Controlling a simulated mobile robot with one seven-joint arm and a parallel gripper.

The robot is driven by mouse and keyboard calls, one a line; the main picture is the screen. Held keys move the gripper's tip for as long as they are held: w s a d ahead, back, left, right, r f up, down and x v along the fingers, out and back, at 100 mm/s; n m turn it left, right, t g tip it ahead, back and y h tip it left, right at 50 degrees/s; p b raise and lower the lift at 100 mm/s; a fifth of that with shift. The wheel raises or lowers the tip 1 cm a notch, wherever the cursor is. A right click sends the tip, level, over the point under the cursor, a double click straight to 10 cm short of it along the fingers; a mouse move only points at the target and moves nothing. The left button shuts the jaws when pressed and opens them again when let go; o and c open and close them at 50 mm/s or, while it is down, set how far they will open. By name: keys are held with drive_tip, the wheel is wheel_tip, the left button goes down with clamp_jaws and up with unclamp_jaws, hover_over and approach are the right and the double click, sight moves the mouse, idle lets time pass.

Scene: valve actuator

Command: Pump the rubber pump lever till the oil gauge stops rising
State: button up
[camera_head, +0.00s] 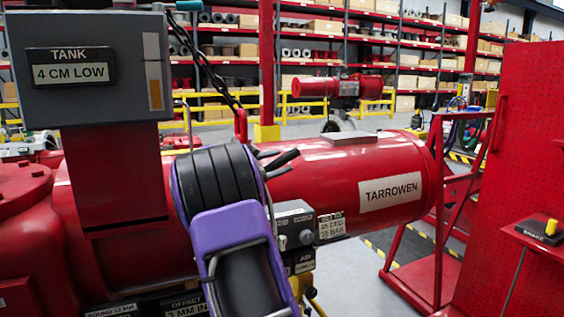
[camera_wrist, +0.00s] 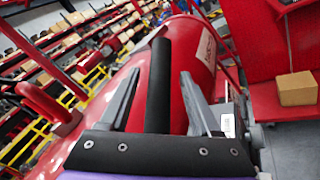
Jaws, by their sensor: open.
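My gripper (camera_wrist: 160,95) is open, with one grey finger on each side of a black rubber-covered lever (camera_wrist: 159,85) in the wrist view. The lever stands between the fingers with a gap on both sides; its lower end is hidden behind the gripper's black mount. In the head view my gripper (camera_head: 276,157) shows as two dark fingers beside the red cylinder; the lever cannot be made out there. A narrow gauge (camera_head: 154,95) with an amber strip is on the grey tank box (camera_head: 100,95). A plate on the box reads "TANK 4 CM LOW" (camera_head: 69,67).
The red cylinder labelled TARROWEN (camera_head: 390,192) lies behind my gripper. A grey control box with knobs (camera_head: 294,228) sits beneath it. A chain with a red hook (camera_head: 240,126) hangs close by. A red pegboard panel (camera_head: 522,150) stands at right.

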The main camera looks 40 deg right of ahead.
drive_tip(key=shift+w+d, duration=0.15)
drive_tip(key=shift+d, duration=0.6)
clamp_jaws()
idle(0.9)
